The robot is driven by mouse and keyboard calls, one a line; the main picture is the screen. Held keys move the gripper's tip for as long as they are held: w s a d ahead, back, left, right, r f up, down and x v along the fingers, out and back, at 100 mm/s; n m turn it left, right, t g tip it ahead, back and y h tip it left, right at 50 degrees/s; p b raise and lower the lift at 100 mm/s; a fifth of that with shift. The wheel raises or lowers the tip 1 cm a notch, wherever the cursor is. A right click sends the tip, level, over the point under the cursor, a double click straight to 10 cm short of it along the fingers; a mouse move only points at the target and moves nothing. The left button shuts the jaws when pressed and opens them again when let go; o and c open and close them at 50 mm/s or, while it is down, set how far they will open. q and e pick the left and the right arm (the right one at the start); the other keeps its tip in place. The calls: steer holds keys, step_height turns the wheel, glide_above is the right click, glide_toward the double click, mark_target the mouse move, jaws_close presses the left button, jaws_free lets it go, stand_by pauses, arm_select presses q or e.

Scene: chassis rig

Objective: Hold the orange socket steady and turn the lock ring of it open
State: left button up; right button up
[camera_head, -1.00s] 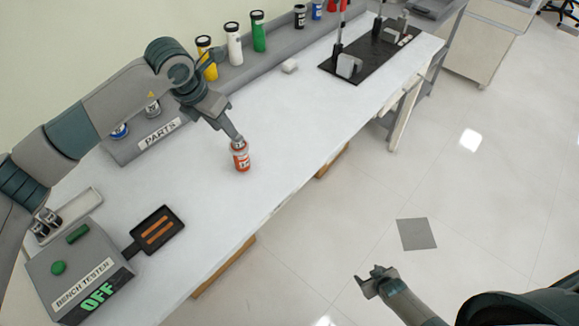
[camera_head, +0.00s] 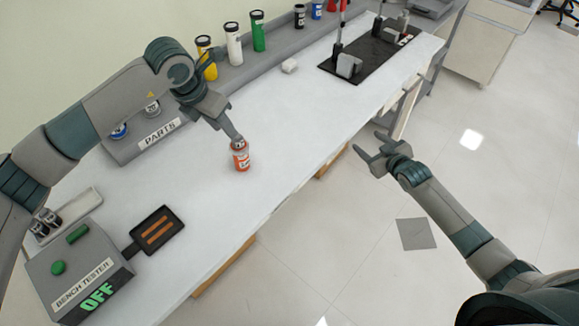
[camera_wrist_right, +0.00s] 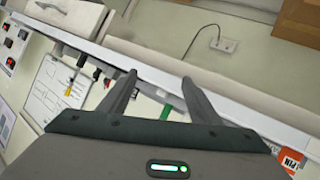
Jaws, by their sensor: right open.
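The orange socket (camera_head: 241,160) stands upright on the white bench, with a pale label on its side. My left gripper (camera_head: 238,141) reaches down to the socket's top and appears to touch it. The fingers are seen edge-on and cover much of the top, so their gap and the lock ring are hard to make out. My right gripper (camera_head: 372,150) is open and empty, off the bench's front edge and well to the right of the socket. Its two spread fingers also show in the right wrist view (camera_wrist_right: 158,88), with nothing between them.
A bench tester (camera_head: 80,270) reading OFF and a black tray (camera_head: 157,230) are at the lower left. Several coloured cylinders, including a green one (camera_head: 258,32), stand along the back. Bench around the socket is clear.

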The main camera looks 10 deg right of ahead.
steer(key=w+a+r+n+y, duration=0.1)
steer(key=w+a+r+y, duration=0.1)
steer(key=a+r, duration=0.45)
steer(key=n+g+y, duration=0.3)
steer(key=g+y, duration=0.1)
steer(key=y, duration=0.3)
glide_toward(247, 159)
steer(key=v, duration=0.5)
steer(key=shift+s+f, duration=0.1)
steer(key=shift+f, duration=0.15)
steer(key=x, duration=1.7)
steer(key=shift+w+a+r, duration=0.1)
steer(key=shift+w+r, duration=0.05)
steer(key=shift+w, duration=0.15)
steer(key=shift+c, duration=0.3)
steer(key=c, duration=1.3)
